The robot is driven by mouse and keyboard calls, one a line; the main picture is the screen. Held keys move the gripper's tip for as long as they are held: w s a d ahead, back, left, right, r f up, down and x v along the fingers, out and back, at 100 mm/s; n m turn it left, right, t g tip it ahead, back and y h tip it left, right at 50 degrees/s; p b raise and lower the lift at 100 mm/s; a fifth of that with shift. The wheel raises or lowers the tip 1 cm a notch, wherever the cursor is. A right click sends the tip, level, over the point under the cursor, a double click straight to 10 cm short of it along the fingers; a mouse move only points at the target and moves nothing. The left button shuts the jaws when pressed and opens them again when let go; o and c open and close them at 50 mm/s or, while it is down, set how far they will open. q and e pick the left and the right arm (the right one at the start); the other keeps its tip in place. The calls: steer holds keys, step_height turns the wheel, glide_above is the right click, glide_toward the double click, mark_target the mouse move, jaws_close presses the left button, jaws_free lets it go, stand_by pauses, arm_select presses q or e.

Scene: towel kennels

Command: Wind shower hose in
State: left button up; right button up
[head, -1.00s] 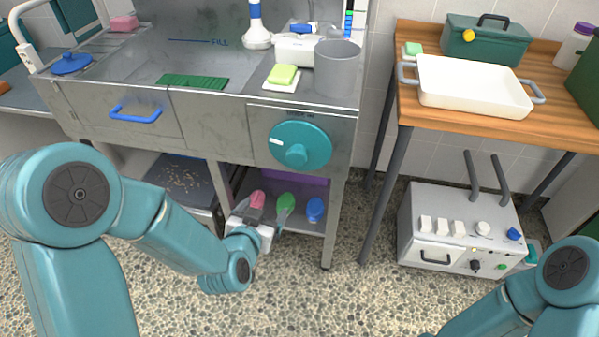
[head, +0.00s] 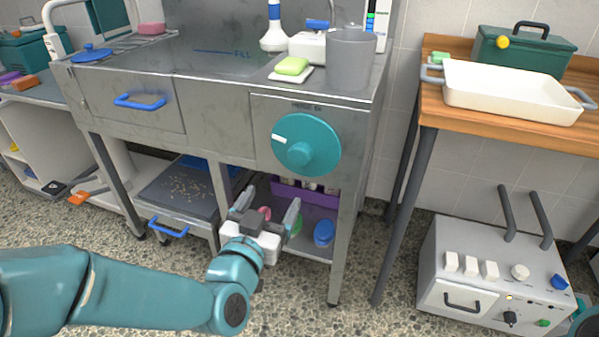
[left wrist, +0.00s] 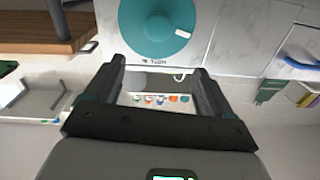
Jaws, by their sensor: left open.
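A round teal dial (head: 306,145) with a raised centre knob and a white mark at its left edge is on the front panel of the steel tub (head: 215,125). A small dark label sits above it, too small to read surely. The dial also shows at the top of the left wrist view (left wrist: 158,28). My left gripper (head: 266,208) is open and empty, below and a little left of the dial, apart from it. Its two fingers are spread in the left wrist view (left wrist: 158,78). No hose is visible. My right gripper is out of view.
A wooden table (head: 470,120) with a white tray (head: 510,92) stands at right. A grey control box (head: 490,270) with upright handles is on the floor. A lower shelf (head: 310,238) with bottles and a purple crate (head: 305,192) lies behind my left gripper.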

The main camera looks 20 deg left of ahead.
arm_select(q)
steer(key=p, duration=0.2)
glide_toward(298, 158)
steer(key=w+b, duration=0.1)
steer(key=w, duration=0.8)
steer(key=shift+a+f, duration=0.1)
steer(key=shift+f, duration=0.05)
steer(key=shift+w, duration=0.4)
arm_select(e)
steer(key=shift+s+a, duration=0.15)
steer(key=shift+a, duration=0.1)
arm_select(q)
steer(key=c, duration=1.5)
